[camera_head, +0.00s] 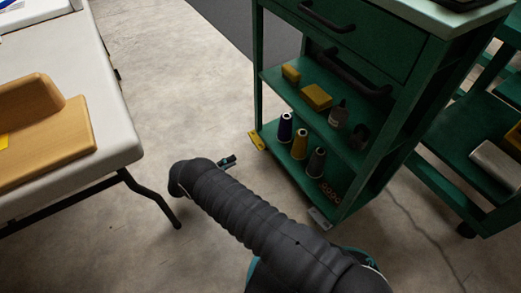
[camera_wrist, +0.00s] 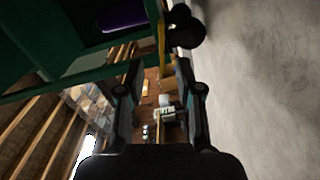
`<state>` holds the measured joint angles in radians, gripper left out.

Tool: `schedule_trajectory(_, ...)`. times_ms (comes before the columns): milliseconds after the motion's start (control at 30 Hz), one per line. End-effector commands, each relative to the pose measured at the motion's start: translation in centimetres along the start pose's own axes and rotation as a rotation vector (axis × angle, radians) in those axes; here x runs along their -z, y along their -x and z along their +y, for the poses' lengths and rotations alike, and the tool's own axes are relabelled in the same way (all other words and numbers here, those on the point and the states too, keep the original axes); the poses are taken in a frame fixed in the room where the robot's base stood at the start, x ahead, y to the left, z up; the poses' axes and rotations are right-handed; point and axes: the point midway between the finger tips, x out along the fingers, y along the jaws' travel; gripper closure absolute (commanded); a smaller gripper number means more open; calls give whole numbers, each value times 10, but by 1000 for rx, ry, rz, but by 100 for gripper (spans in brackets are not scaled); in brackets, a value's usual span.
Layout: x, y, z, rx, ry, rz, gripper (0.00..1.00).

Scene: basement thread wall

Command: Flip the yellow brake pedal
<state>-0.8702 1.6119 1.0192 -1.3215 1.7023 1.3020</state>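The yellow brake pedal (camera_head: 257,140) sticks out low at the left front corner of the green cart (camera_head: 352,199), close to the floor. In the wrist view a thin yellow strip, which looks like the pedal (camera_wrist: 162,45), shows beside a dark caster wheel (camera_wrist: 186,32). My gripper (camera_head: 230,160) is low over the floor, to the left of and a little nearer than the pedal, with a visible gap between them. In the wrist view my gripper (camera_wrist: 157,72) has its two fingers apart with nothing between them. The pedal lies ahead, just beyond the fingertips.
The cart's shelves hold thread cones (camera_head: 300,144) and yellow blocks (camera_head: 316,97). A white folding table (camera_head: 118,133) with a wooden piece (camera_head: 45,130) stands left, one bent leg (camera_head: 150,198) near my arm. Another green cart (camera_head: 455,145) stands right. Concrete floor (camera_head: 190,90) between is clear.

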Motion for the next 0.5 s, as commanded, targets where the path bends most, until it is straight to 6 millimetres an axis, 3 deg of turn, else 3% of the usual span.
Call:
schedule_trajectory(167,-1,-10,-3,-5,-4,7,65)
schedule_trajectory(500,-1,-69,-3,-5,-2,4,65)
